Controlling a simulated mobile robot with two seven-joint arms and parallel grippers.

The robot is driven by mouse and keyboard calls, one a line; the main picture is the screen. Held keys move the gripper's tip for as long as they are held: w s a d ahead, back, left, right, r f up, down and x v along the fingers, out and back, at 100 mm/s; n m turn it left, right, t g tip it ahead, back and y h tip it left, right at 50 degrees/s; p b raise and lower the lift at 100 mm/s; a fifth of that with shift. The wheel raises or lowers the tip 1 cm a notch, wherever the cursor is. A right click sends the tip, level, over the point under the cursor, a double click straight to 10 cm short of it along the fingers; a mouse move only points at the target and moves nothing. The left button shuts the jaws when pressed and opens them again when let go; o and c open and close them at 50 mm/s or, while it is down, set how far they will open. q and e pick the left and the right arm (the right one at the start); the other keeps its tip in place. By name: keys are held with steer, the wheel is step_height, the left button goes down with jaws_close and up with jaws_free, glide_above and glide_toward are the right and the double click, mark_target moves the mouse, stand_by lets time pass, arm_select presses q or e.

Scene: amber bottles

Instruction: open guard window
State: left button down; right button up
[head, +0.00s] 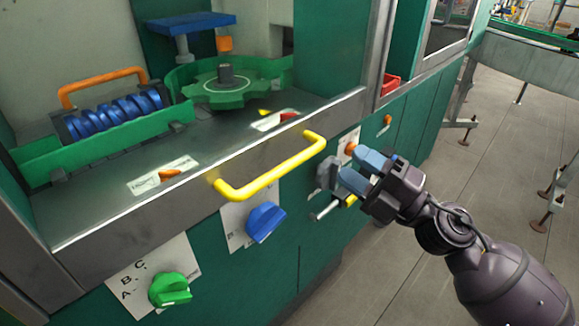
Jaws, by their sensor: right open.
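A yellow bar handle (275,172) is fixed to the metal strip along the front lower edge of the green machine's opening. I cannot tell whether clear glass of the guard window fills this opening or whether it stands open. My right gripper (352,168) is just right of the handle's right end, in front of the green panel. Its two blue-grey fingers are open and point left, with the handle outside them. I cannot tell the exact depth gap. My left gripper is out of view.
A blue knob (265,222) and a green knob (170,289) stick out below the strip. Inside the opening are a green star wheel (225,90) and a blue screw (110,112) with an orange handle (100,83). Open grey floor (480,220) lies to the right.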

mark_target(284, 163)
steer(key=a+n+g, duration=0.1)
steer(key=a, duration=0.2)
steer(key=a+n+g+p, duration=0.1)
steer(key=a+g, duration=0.1)
steer(key=a, duration=0.2)
steer(key=a+n+g, duration=0.1)
steer(key=a, duration=0.2)
steer(key=shift+a+f+n, duration=0.15)
steer(key=shift+f+n, duration=0.05)
steer(key=shift+n, duration=0.2)
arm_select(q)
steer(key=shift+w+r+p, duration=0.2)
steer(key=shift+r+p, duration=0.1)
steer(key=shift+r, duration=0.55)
arm_select(e)
steer(key=shift+x, duration=0.9)
steer(key=shift+f, duration=0.1)
steer(key=shift+c, duration=0.4)
steer(key=c, duration=0.7)
jaws_close()
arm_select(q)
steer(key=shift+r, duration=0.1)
arm_select(e)
steer(key=shift+w, duration=0.1)
